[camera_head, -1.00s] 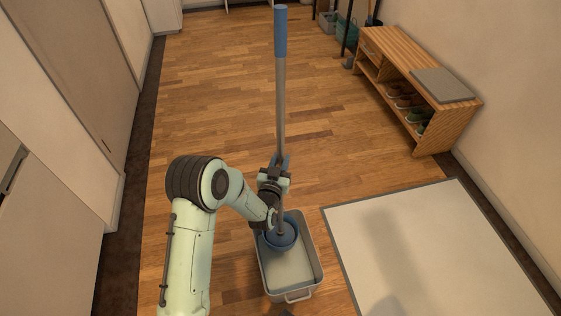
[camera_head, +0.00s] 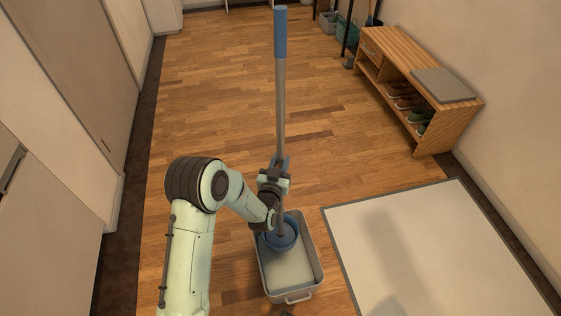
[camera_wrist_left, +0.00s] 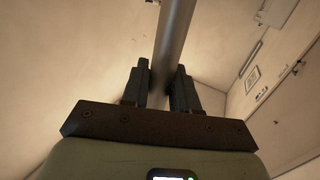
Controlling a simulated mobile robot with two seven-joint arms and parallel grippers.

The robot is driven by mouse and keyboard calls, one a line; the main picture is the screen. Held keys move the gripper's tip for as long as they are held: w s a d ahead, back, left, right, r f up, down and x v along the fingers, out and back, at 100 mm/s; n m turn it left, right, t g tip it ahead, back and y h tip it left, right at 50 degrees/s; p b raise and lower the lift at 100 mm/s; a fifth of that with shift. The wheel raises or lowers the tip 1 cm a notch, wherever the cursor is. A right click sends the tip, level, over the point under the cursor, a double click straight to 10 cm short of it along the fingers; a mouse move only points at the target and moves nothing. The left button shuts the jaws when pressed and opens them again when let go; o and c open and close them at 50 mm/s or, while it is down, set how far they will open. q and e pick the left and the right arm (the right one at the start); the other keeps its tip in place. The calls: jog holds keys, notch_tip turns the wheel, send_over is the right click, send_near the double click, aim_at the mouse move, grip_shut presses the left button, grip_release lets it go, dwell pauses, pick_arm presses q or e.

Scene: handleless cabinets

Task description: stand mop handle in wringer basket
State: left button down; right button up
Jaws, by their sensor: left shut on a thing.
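The mop handle (camera_head: 281,100) is a grey pole with a blue grip at its top, standing nearly upright. Its lower end reaches into the blue wringer basket (camera_head: 291,243), which sits in the grey bucket (camera_head: 317,262). Whether the handle's end rests on the basket floor cannot be told. My left gripper (camera_head: 280,165) is shut on the pole's lower part, above the basket. In the left wrist view the pole (camera_wrist_left: 174,40) runs between the two dark fingers (camera_wrist_left: 160,88). My right gripper is not in view.
A pale mat (camera_head: 425,245) with a grey border lies right of the bucket. A wooden shoe bench (camera_head: 440,115) with a grey cushion stands along the right wall. Cabinets (camera_head: 60,110) line the left. The wooden floor (camera_head: 215,100) behind the bucket is clear.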

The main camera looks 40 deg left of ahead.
pick_arm(q)
jog(key=shift+f+b, duration=0.3)
jog(key=shift+f, duration=0.2)
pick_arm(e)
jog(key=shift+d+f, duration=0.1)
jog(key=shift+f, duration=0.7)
pick_arm(q)
jog(key=c, duration=0.8)
grip_release()
jog(key=shift+s+d+f, duration=0.1)
jog(key=shift+s+d, duration=0.15)
jog(key=shift+s, duration=0.3)
jog(key=v, duration=1.2)
jog(key=shift+r+p, duration=0.25)
jog(key=shift+p, duration=0.05)
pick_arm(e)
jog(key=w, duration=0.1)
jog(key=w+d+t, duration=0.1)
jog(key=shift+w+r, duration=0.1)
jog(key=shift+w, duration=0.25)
